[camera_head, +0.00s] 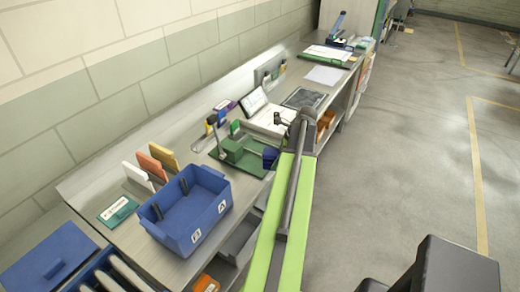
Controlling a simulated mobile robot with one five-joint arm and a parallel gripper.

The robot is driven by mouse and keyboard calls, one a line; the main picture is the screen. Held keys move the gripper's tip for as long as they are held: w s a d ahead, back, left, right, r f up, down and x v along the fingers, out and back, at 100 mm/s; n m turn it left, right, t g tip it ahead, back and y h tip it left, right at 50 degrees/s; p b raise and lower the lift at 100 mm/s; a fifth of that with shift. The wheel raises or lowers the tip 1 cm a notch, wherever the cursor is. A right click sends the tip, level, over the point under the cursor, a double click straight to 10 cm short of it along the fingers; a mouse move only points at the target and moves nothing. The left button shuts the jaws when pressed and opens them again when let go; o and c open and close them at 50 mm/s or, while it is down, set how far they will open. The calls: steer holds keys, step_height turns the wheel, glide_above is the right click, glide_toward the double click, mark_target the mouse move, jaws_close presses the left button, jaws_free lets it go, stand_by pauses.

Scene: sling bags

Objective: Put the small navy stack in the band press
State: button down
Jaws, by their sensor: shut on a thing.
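A small navy stack (270,158) shows just left of my arm, over the right edge of a green mat. My gripper (276,150) is at this stack and shut on it; my arm partly hides the fingers. I cannot tell how high the stack is above the mat.
A blue bin (188,222) stands on the bench in front of the mat. White, orange and yellow upright panels (152,166) stand along the wall side. A tilted tablet (254,102), papers and a dark tray (304,98) lie beyond the mat.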

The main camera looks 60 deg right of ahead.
steer(key=w+d+r+m+h+p, duration=0.1)
steer(key=w+d+r+m+p, duration=0.15)
steer(key=w+d, duration=0.9)
steer(key=w+d+r+m+p, duration=0.1)
steer(key=w+d+r+p, duration=0.2)
steer(key=w+d, duration=0.85)
steer(key=b, duration=0.7)
glide_above(253, 147)
steer(key=s, duration=0.2)
step_height(253, 147, down, 7)
steer(key=shift+d+f, duration=0.1)
steer(key=shift+f, duration=0.05)
step_height(253, 147, down, 4)
steer(key=b, duration=0.4)
steer(key=shift+w+f+b, duration=0.1)
steer(key=shift+f+b, duration=0.15)
steer(key=shift+b, duration=0.05)
steer(key=shift+r, duration=0.25)
steer(key=shift+f, duration=0.15)
steer(key=shift+c, duration=2.4)
jaws_free()
